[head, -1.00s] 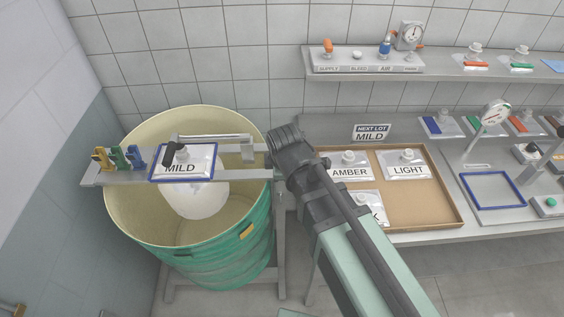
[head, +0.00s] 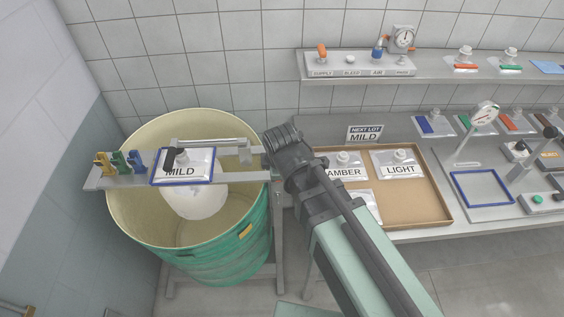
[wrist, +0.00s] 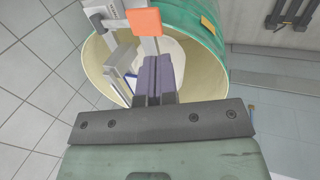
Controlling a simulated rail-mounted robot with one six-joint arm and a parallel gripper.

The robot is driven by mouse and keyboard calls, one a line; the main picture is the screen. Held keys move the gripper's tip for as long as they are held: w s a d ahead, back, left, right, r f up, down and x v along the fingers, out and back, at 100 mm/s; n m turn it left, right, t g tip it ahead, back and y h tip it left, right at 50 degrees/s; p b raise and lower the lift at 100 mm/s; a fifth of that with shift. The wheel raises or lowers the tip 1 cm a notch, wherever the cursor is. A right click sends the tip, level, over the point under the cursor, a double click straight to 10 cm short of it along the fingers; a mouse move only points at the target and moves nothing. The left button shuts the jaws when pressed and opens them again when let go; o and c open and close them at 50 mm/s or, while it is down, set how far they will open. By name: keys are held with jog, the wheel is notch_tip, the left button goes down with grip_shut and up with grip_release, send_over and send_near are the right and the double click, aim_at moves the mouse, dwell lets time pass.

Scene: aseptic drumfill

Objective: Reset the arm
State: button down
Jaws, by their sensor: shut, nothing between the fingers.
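My gripper (wrist: 157,78) shows in the wrist view, its two dark fingers together with nothing between them. It is over the right part of the green drum (head: 226,258), near the metal bar across its top. In the head view my arm's dark end hides the fingers. A blue-framed bag labelled MILD (head: 183,172) lies on the bar over the drum mouth, its label partly covered by a dark handle. A white bag body (head: 195,202) hangs below it inside the drum.
Yellow, green and blue clips (head: 119,162) stand at the bar's left end. To the right, a cardboard tray (head: 405,215) holds AMBER and LIGHT bags and a third, mostly hidden by my arm. A NEXT LOT MILD sign (head: 365,134) stands behind. A shelf (head: 430,75) runs above.

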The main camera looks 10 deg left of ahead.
jog(key=s+d+f+m+g+b, duration=0.1)
jog(key=d+f+m+b, duration=0.3)
jog(key=d+m, duration=0.6)
jog(key=s+d+f+m+g+h+b, duration=0.1)
jog(key=d+f+m+b, duration=0.4)
jog(key=d+m, duration=0.6)
jog(key=d+f+g, duration=0.1)
jog(key=d, duration=0.6)
jog(key=shift+d+f+g, duration=0.2)
jog(key=shift+d+g, duration=0.05)
jog(key=shift+g, duration=0.15)
